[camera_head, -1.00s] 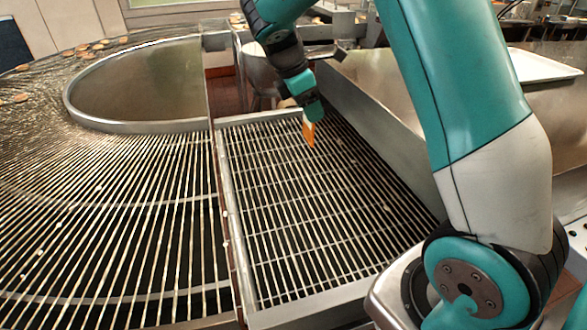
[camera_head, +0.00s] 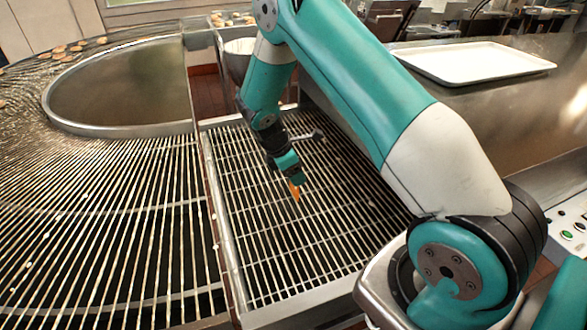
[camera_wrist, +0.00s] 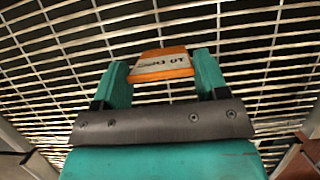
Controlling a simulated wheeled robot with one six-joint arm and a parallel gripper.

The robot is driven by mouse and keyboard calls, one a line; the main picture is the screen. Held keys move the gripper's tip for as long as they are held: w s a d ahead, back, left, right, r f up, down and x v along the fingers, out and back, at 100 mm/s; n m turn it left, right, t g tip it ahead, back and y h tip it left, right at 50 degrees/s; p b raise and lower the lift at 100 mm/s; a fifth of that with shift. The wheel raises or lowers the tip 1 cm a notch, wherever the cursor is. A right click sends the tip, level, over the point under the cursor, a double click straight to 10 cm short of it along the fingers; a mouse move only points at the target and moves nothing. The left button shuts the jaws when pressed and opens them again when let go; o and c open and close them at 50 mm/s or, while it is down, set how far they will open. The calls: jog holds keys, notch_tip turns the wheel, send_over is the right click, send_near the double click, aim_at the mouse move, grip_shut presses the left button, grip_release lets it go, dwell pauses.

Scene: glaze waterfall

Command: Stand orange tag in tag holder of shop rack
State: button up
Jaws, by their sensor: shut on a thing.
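My gripper (camera_head: 291,178) is over the grated section in the head view, pointing down. It is shut on the orange tag (camera_head: 295,192), which sticks out below the fingertips. In the wrist view the orange tag (camera_wrist: 162,65) sits between the two teal fingers of my gripper (camera_wrist: 163,75). A white label with dark, partly unreadable lettering shows on the tag. The gap between the tag and the wire grate cannot be judged exactly. I cannot make out a tag holder in either view.
The wire grate (camera_head: 262,235) lies inside a metal frame. A slatted curved conveyor (camera_head: 110,215) with small bits on it lies to the left. A white tray (camera_head: 475,62) rests on the metal counter at right. A round metal opening (camera_head: 120,88) is at back left.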

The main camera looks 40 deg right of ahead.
jog(key=shift+f, duration=0.2)
jog(key=o, duration=1.2)
